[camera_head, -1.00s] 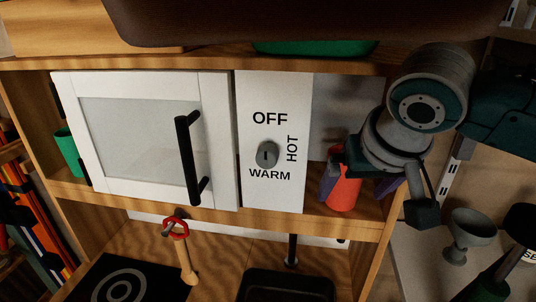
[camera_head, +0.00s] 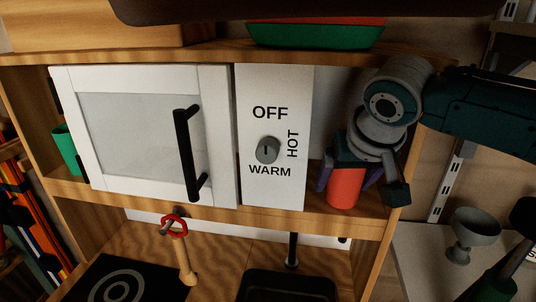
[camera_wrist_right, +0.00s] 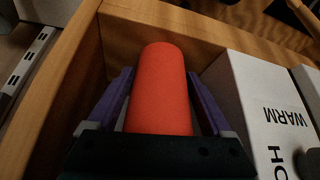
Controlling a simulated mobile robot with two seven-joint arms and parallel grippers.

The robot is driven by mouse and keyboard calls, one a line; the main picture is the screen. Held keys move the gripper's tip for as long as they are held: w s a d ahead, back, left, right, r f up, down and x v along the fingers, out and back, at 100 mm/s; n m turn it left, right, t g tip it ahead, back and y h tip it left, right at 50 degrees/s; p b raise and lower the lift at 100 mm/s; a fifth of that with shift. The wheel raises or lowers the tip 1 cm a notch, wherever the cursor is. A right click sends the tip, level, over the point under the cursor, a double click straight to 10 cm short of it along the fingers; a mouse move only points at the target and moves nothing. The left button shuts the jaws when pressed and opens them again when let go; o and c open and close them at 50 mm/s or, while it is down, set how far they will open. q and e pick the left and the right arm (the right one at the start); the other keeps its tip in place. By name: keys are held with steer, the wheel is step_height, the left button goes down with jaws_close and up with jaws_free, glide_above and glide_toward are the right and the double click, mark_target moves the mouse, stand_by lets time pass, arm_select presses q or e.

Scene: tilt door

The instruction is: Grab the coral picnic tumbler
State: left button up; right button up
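The coral tumbler (camera_head: 345,188) stands upright in the open compartment to the right of the white control panel. In the right wrist view the tumbler (camera_wrist_right: 161,85) lies between the two purple fingers of my right gripper (camera_wrist_right: 160,105). The fingers flank it on both sides, with a narrow gap visible on the right; contact on the left is hard to tell. In the head view my right gripper (camera_head: 347,178) reaches into the compartment from the right, and its body hides the tumbler's upper part. My left gripper is not in view.
The white control panel (camera_head: 295,85) borders the compartment on the left, and a wooden side wall (camera_head: 401,184) on the right. The white oven door (camera_head: 215,110) with a black handle is further left. A green cup (camera_head: 66,150) stands beyond it. A grey goblet (camera_head: 473,236) is at lower right.

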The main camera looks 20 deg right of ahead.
steer(key=c, duration=1)
